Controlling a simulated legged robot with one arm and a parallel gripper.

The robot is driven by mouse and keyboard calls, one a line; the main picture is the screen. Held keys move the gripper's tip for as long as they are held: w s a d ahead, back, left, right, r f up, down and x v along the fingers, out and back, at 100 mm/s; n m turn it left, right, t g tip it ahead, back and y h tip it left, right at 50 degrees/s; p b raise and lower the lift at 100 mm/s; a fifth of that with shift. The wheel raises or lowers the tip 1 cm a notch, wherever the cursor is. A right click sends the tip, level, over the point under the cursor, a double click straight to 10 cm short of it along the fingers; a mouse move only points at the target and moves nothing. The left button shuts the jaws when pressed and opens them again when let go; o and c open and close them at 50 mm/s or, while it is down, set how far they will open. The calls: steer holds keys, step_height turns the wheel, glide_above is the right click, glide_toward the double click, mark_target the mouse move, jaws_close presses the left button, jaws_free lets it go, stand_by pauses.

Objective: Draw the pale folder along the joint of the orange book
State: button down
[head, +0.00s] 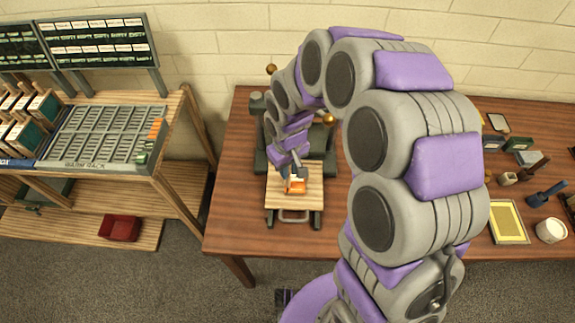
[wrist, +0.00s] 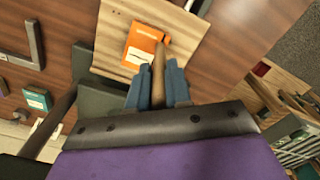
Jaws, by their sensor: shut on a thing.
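The orange book (head: 297,186) lies on a pale wooden board (head: 276,195) on the table. It also shows in the wrist view (wrist: 141,47), with a pale label on its cover. My gripper (head: 293,168) is over the book's far side. In the wrist view, the blue fingers of my gripper (wrist: 158,88) are shut on the pale folder (wrist: 158,66), a tan stick pointing away from me. The folder's tip overlaps the book's right edge in that view. I cannot tell whether it touches the book. The folder is too small to make out in the head view.
A dark press (head: 325,165) stands behind the board, and a metal handle (head: 294,216) is at its front. A yellow frame (head: 508,222) and a white pot (head: 551,230) are on the table's right. A rack bench (head: 105,135) stands left. The table left of the board is clear.

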steer(key=shift+s, duration=0.35)
stand_by(0.4)
steer(key=shift+s, duration=0.3)
steer(key=shift+r, duration=0.1)
stand_by(0.3)
step_height(320, 180, up, 7)
steer(key=p, duration=0.3)
steer(key=shift+f+p, duration=0.2)
steer(key=shift+p, duration=0.1)
stand_by(1.0)
